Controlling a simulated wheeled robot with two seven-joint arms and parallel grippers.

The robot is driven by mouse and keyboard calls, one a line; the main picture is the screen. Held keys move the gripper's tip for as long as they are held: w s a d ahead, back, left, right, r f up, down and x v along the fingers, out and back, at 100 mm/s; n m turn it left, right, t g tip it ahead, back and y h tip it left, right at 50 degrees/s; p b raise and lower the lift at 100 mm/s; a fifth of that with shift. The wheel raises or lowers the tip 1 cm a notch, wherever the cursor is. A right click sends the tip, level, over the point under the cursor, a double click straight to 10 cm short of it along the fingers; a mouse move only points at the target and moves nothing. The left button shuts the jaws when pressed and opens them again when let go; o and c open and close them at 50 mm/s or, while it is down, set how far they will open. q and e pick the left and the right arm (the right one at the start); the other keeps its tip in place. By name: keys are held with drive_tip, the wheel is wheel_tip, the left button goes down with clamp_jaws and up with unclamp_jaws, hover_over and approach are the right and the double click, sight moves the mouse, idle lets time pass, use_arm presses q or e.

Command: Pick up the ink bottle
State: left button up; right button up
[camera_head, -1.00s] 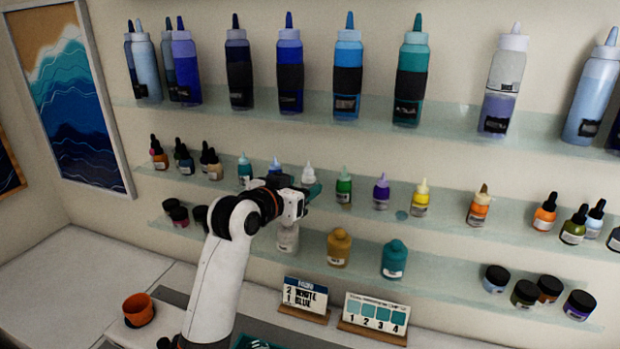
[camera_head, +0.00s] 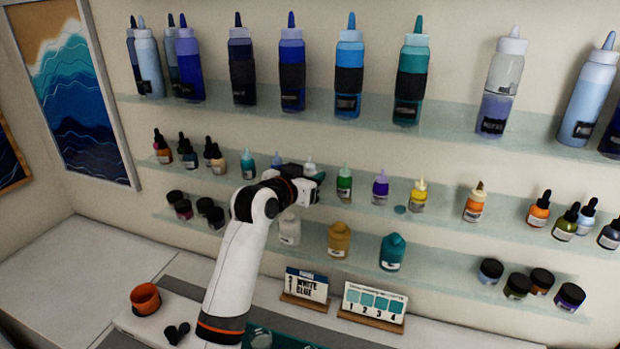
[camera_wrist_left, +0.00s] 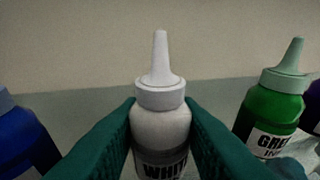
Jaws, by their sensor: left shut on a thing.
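The white ink bottle (camera_wrist_left: 160,140), with a white cone nozzle and a label reading "WHIT", stands upright between my fingers in the left wrist view. My left gripper (camera_wrist_left: 161,118) has dark green fingers pressed on both its sides. In the head view my left gripper (camera_head: 316,178) is at the middle shelf, and only the top of the white bottle (camera_head: 310,163) shows behind it. The bottle's base is hidden, so I cannot tell whether it touches the shelf. My right gripper is not in view.
A green bottle (camera_wrist_left: 270,113) stands close on the right and a blue bottle (camera_wrist_left: 22,140) on the left. Lower shelf bottles (camera_head: 339,242) sit near my arm. An orange cup (camera_head: 145,299) and card stands (camera_head: 372,307) are on the counter below.

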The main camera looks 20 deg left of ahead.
sight(309, 163)
use_arm(q)
drive_tip(key=shift+s+r+b, duration=0.15)
drive_tip(key=shift+r+b, duration=0.05)
drive_tip(key=shift+b, duration=0.55)
wheel_tip(309, 163, up, 6)
drive_tip(key=b, duration=0.3)
drive_tip(key=s+b, duration=0.6)
drive_tip(key=s, duration=1.3)
drive_tip(key=shift+s+a+r, duration=0.3)
drive_tip(key=shift+s+a, duration=0.05)
drive_tip(key=o, duration=0.3)
drive_tip(key=shift+c, duration=1.4)
